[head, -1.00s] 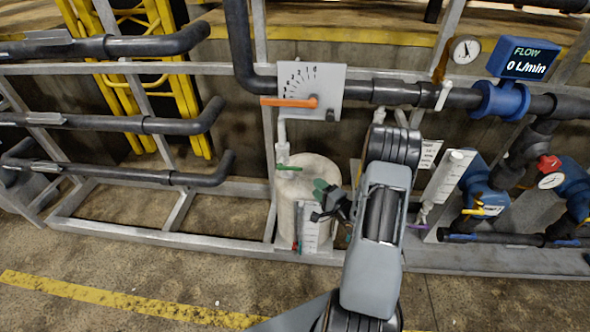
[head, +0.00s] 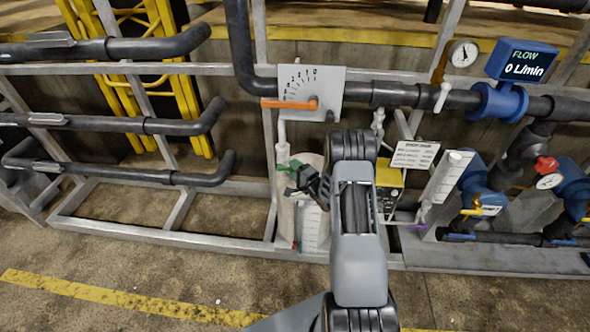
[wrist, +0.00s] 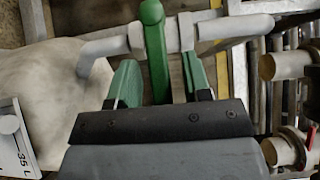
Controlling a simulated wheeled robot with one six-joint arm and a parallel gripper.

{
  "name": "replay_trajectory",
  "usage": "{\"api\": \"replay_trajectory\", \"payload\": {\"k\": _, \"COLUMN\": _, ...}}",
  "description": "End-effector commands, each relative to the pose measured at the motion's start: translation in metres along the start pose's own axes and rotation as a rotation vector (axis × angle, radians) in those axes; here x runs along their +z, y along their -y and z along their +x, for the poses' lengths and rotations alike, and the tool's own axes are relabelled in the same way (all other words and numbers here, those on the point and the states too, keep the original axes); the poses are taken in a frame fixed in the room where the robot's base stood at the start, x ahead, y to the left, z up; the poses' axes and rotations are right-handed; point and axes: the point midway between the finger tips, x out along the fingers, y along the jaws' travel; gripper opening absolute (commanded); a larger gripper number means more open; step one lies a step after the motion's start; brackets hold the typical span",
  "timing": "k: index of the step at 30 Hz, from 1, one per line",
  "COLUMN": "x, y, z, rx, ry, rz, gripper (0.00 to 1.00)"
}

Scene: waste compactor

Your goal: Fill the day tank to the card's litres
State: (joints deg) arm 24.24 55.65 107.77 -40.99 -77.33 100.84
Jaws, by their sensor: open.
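The white day tank (head: 284,218) stands behind my arm in the head view, partly hidden; its pale side also shows in the wrist view (wrist: 50,85). A white level scale (head: 312,228) is on its front; "35 L" is readable on it in the wrist view (wrist: 14,135). A green valve lever (wrist: 155,50) crosses a pale pipe above the tank. My gripper (head: 303,176) is open, its green fingers on either side of the lever, with gaps visible. The card (head: 414,155) hangs right of my arm, its text too small to read. The flow display (head: 523,62) reads 0 L/min.
An orange lever (head: 290,104) on a marked dial plate (head: 328,92) points left. A yellow box (head: 388,187), a clear sight tube (head: 447,175), a gauge (head: 463,53) and blue pump parts (head: 477,185) stand to the right. The floor at left is clear.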

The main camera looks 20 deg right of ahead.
Motion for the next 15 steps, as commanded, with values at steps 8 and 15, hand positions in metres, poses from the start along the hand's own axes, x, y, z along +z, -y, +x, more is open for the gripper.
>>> {"api": "replay_trajectory", "payload": {"k": 8, "x": -0.0001, "y": 0.0, "z": 0.0003, "rx": 0.0, "ry": 0.0, "rz": 0.0, "gripper": 0.42}}
{"api": "replay_trajectory", "payload": {"k": 15, "x": -0.0001, "y": 0.0001, "z": 0.0002, "rx": 0.0, "ry": 0.0, "rz": -0.001, "gripper": 0.19}}
